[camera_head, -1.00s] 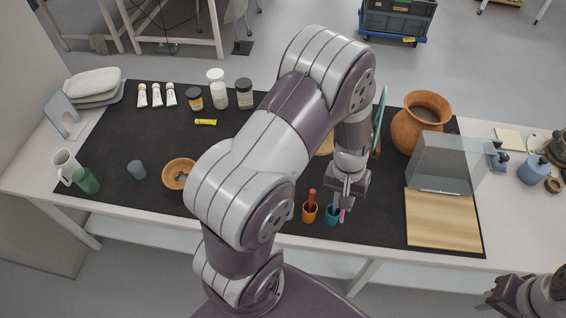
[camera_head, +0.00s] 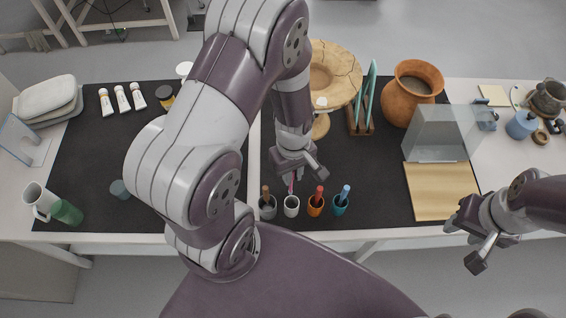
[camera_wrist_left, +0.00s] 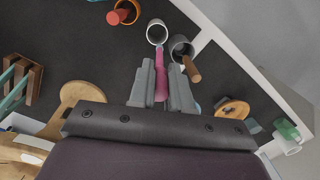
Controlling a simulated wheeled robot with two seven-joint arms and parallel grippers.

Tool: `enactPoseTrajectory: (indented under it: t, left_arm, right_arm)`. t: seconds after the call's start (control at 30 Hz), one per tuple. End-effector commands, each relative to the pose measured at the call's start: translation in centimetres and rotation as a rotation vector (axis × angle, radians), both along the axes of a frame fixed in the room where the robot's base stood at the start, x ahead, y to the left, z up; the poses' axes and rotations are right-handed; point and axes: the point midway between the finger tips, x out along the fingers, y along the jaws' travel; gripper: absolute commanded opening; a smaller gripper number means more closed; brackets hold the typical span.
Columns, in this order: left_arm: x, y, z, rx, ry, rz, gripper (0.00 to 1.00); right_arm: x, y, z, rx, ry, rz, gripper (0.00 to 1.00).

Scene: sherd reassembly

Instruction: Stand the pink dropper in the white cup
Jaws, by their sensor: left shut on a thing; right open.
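The pink dropper (camera_head: 291,184) is in my left gripper (camera_head: 294,171), whose fingers are shut on it. It also shows in the left wrist view (camera_wrist_left: 161,58), between the two fingertips (camera_wrist_left: 161,80). The white cup (camera_head: 291,208) stands upright near the front edge of the mat, just below the dropper in the head view. In the left wrist view the cup's open mouth (camera_wrist_left: 156,32) lies just past the dropper's far end. I cannot tell whether that end is inside the rim. My right gripper (camera_head: 476,236) is open and empty at the right, off the table's front edge.
A grey cup (camera_head: 267,211) with a brown dropper stands close left of the white cup. An orange cup (camera_head: 315,210) with a red one and a teal cup (camera_head: 340,209) with a blue one stand to its right. A wooden board (camera_head: 440,192) lies further right.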

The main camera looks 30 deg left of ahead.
Motion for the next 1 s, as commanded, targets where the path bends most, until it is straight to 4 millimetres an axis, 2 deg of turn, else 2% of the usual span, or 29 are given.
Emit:
enactPoseTrajectory:
  t: [0.5, 1.0]
  left_arm:
    - [0.1, 0.0, -5.1, 0.000, -0.003, -0.002, 0.00]
    - [0.0, 0.0, -10.3, 0.000, 0.000, -0.002, 0.00]
  right_arm:
    - [0.0, 0.0, -5.3, 0.000, 0.000, 0.000, 0.43]
    - [0.0, 0.0, -8.8, 0.000, 0.000, 0.000, 0.43]
